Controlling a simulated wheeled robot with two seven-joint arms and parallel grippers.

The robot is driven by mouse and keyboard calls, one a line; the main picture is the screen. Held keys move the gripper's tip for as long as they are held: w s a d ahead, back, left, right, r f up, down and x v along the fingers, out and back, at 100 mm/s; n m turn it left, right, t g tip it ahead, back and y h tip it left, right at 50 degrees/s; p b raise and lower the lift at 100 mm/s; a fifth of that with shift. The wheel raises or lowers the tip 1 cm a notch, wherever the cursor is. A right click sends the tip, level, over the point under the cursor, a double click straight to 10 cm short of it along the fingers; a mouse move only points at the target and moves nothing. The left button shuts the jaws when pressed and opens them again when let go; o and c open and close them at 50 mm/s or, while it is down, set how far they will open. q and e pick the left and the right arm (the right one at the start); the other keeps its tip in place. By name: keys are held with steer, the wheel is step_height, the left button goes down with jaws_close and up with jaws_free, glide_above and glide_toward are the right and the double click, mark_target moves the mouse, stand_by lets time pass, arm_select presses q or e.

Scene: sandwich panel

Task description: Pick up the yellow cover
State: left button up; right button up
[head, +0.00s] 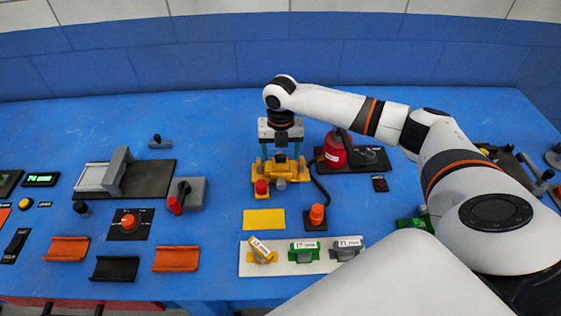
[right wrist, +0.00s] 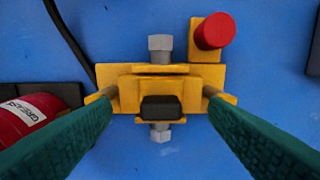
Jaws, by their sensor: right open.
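The yellow cover (right wrist: 160,84) is a yellow piece with a black block (right wrist: 160,107) on its front part, and it sits on a yellow fixture (head: 266,183) on the blue bench. Grey hex bolts stand out at its back and front in the right wrist view. My right gripper (head: 280,155) points down over the fixture. In the right wrist view, my right gripper (right wrist: 161,98) is open, with one green finger on each side of the cover. I cannot tell whether the fingers touch it. My left gripper is not in view.
A red grease can (head: 334,152) and a black cable stand right of the fixture. A red button (right wrist: 212,31) sits at the fixture's corner. A flat yellow plate (head: 264,219) and a white board (head: 295,269) with labelled parts lie in front.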

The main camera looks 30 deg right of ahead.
mark_target(280, 161)
steer(key=shift+f, duration=1.25)
steer(key=c, duration=1.1)
steer(key=shift+c, duration=0.2)
steer(key=shift+r, duration=0.15)
